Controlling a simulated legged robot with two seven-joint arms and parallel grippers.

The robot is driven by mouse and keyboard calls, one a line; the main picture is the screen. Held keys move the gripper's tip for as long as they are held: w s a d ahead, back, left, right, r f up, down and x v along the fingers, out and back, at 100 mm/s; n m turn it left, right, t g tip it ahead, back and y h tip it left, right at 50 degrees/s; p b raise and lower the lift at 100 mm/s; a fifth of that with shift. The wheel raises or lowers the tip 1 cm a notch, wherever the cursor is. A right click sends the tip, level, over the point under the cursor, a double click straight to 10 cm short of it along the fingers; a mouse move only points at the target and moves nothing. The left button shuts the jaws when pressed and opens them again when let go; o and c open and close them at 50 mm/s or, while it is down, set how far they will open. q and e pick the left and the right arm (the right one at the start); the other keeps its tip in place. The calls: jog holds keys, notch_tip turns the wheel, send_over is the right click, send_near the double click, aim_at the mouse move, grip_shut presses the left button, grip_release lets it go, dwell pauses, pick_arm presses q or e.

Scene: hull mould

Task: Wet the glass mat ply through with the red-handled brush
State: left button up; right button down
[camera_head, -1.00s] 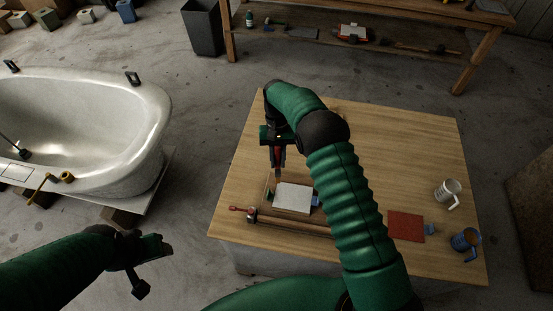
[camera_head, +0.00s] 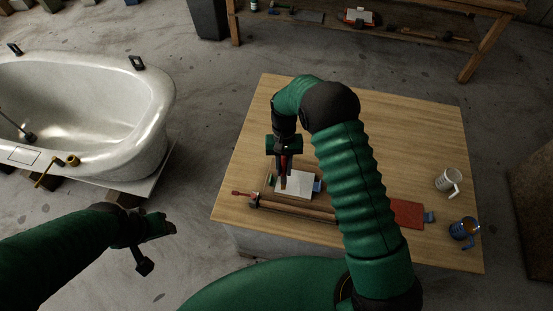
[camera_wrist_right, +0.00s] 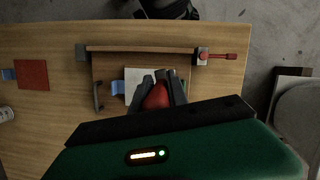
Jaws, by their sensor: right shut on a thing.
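My right gripper (camera_head: 284,160) is shut on the red-handled brush, above the left part of the mat. The brush's red handle (camera_wrist_right: 157,97) shows between the fingers in the right wrist view. The brush points down, with its lower end over the mat's left edge; I cannot tell whether it touches. My left gripper (camera_head: 152,245) hangs empty left of the table, and its jaw opening is unclear.
A white tub-shaped hull mould (camera_head: 90,110) stands left. The table's back is clear.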

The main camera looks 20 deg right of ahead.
jog(key=s+d, duration=0.5)
jog(key=d, duration=0.4)
jog(key=w+d+f+b, duration=0.2)
jog(key=w+d+b, duration=0.1)
jog(key=w+d, duration=0.1)
jog(key=shift+w+f, duration=0.25)
jog(key=shift+w, duration=0.55)
jog(key=shift+f+b, duration=0.5)
jog(key=shift+f, duration=0.2)
dwell(0.4)
